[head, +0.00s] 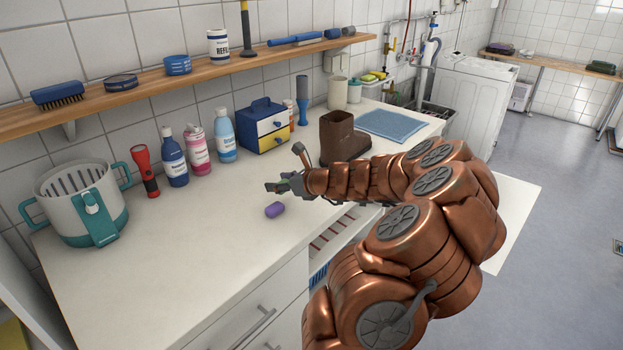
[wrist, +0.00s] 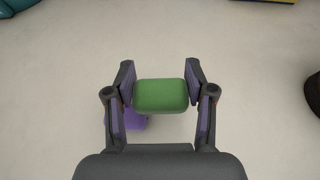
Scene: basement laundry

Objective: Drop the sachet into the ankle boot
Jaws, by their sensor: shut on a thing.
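The sachet, a small green pillow-shaped piece (wrist: 160,95), is held between the two fingers of my gripper (wrist: 160,92) in the wrist view. A dark brown part, likely the boot (wrist: 314,95), shows at the right edge of the wrist view.
A purple piece (head: 274,210) lies on the white counter (head: 190,245) just in front of my gripper; it is partly hidden in the wrist view (wrist: 135,121). Bottles, a small drawer box (head: 263,126) and a blue cloth (head: 399,125) stand or lie farther back. A shelf runs above.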

